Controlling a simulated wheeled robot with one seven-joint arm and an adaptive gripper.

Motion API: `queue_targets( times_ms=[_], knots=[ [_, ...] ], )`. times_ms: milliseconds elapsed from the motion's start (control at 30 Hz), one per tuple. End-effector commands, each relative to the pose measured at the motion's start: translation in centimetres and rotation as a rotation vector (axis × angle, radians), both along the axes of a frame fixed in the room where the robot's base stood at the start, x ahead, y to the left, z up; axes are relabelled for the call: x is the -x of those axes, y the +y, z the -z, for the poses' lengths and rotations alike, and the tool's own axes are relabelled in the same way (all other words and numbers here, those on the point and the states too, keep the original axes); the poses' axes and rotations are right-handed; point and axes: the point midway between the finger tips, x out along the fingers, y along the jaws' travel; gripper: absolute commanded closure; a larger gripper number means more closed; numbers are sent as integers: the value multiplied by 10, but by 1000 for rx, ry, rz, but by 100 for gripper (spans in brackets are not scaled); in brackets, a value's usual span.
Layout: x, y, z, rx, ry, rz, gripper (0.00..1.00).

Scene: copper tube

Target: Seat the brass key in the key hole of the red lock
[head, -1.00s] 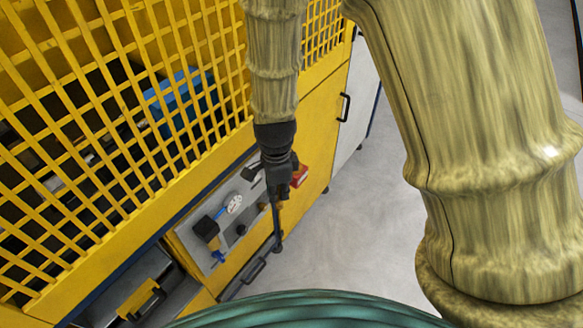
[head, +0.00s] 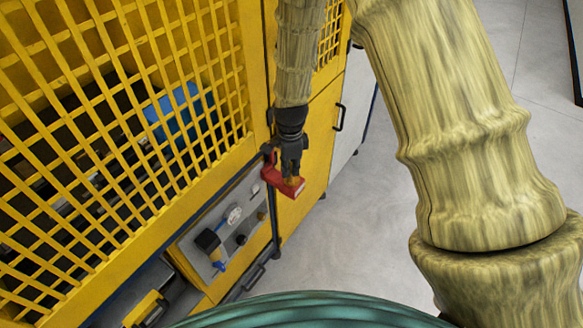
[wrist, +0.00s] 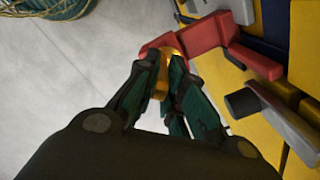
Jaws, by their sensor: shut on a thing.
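The red lock (head: 274,178) sticks out from the yellow cabinet front, below my gripper in the head view. In the wrist view the red lock (wrist: 203,35) lies just beyond the fingertips, toward the upper right. My gripper (head: 291,172) is shut on the brass key (wrist: 164,78), which shows as a gold piece between the fingers. The key's far end is at or against the red lock. The key hole is hidden, so I cannot tell whether the key is in it. My gripper (wrist: 160,86) covers part of the key.
A grey panel (head: 206,264) with knobs and a blue-handled switch is on the cabinet's lower left. A black handle (head: 339,118) is on the yellow door. A dark knob or lever (wrist: 243,101) sits right of the fingers. The grey floor (head: 365,215) is clear.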

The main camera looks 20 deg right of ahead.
Motion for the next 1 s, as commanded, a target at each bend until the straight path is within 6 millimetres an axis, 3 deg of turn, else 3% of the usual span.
queue_targets(
  times_ms=[200,600,1000],
  knots=[
    [-12,-8,2,1,1,1,100],
    [-11,-8,32,0,3,1,100],
    [-12,-8,37,0,0,0,100]
  ],
)
